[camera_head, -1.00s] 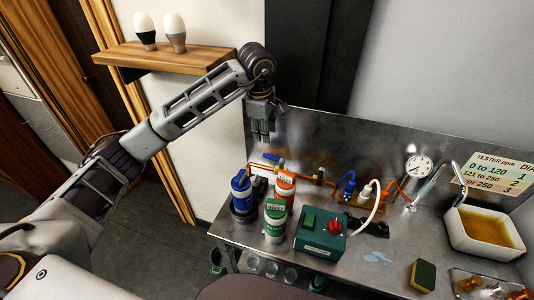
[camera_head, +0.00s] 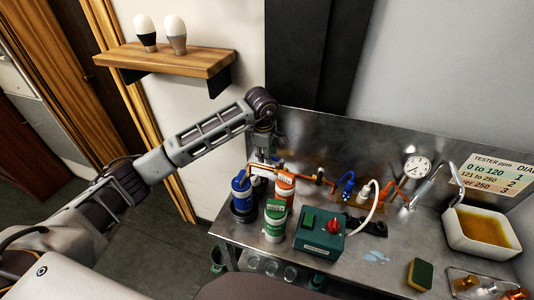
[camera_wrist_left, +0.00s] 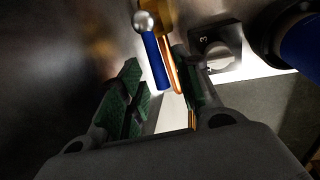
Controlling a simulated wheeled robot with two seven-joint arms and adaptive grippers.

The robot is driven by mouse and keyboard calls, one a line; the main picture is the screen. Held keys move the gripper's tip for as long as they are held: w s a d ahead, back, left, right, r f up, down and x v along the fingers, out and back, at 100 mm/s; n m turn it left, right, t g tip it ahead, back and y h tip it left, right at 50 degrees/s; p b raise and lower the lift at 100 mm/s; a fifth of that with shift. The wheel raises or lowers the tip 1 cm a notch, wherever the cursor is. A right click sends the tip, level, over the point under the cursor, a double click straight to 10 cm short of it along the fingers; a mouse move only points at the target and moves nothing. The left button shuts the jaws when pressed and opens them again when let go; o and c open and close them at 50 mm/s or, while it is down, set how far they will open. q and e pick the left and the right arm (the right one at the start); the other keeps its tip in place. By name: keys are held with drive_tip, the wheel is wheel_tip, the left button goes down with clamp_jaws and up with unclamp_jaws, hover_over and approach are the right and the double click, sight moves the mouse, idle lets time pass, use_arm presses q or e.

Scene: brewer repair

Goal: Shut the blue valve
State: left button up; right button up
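The blue valve's lever (camera_wrist_left: 156,62) shows in the left wrist view as a blue bar below a silver ball, beside a copper pipe (camera_wrist_left: 174,55). My left gripper (camera_wrist_left: 163,95) is open, with its two green-padded fingers apart on either side of the lever's lower end. Clear gaps show, and I see no firm contact. In the head view my left gripper (camera_head: 265,154) points down at the left end of the copper pipework, near the back panel, and mostly hides the lever there. My right gripper is not in view.
A blue-topped canister (camera_head: 241,190), an orange one (camera_head: 285,187) and a green one (camera_head: 275,218) stand close in front. A green box with a red knob (camera_head: 320,232) is to their right. A dark numbered knob (camera_wrist_left: 218,52) sits beside the lever.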

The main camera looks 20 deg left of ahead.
use_arm(q)
drive_tip(key=shift+f, duration=0.2)
drive_tip(key=shift+c, duration=0.3)
clamp_jaws()
drive_tip(key=shift+w, duration=0.1)
